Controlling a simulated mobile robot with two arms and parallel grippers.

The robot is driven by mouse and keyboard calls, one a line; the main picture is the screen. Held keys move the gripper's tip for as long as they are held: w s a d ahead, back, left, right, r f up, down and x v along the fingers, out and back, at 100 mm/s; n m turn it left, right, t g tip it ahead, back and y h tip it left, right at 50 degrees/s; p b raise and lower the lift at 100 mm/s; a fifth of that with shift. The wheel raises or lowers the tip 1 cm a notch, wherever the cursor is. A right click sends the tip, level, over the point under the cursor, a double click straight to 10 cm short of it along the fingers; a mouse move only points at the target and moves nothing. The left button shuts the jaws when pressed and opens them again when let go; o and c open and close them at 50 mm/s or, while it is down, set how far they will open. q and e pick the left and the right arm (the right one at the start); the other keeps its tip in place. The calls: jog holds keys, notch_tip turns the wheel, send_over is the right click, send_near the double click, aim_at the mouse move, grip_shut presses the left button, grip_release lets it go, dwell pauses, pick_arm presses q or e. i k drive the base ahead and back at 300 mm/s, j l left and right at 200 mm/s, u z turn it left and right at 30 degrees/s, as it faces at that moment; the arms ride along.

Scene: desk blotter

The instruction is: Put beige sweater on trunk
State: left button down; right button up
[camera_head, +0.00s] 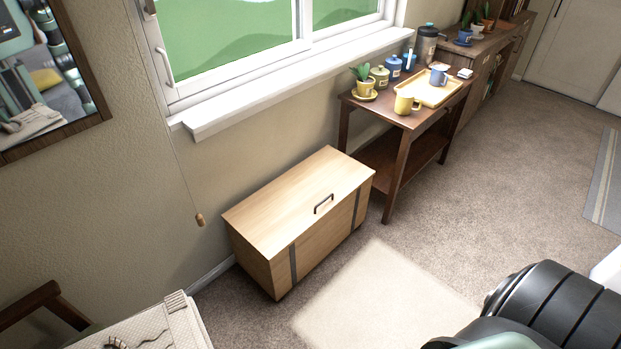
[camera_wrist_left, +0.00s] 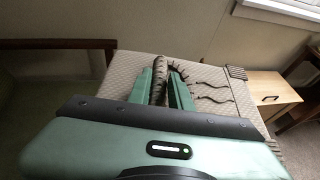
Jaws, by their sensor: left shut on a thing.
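The beige sweater (camera_head: 160,325) is a folded, textured bundle at the bottom left of the head view, cut off by the picture edge. In the left wrist view it (camera_wrist_left: 212,85) fills the area beyond my left gripper (camera_wrist_left: 168,82). The trunk (camera_head: 290,205) is a light wooden box with a closed lid and dark handle, standing on the carpet by the wall. It also shows at the right of the wrist view (camera_wrist_left: 268,88). My right gripper is out of view.
A brown side table (camera_head: 415,118) with a yellow tray, mugs, canisters and a potted plant stands right of the trunk. A blind cord (camera_head: 199,218) hangs left of it. A wooden chair arm (camera_head: 45,300) is at lower left. The trunk lid is bare; carpet before it is clear.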

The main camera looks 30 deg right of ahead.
aim_at(323, 172)
jog(key=i+l, duration=0.1)
jog(key=l, duration=0.35)
jog(key=i+l, duration=0.1)
jog(key=l, duration=0.35)
jog(key=i+l, duration=0.1)
jog(key=l, duration=0.35)
jog(key=i+l, duration=0.1)
jog(key=l, duration=0.4)
jog(key=i+l, duration=0.1)
jog(key=l, duration=0.35)
jog(key=i+l, duration=0.1)
jog(key=l, duration=0.35)
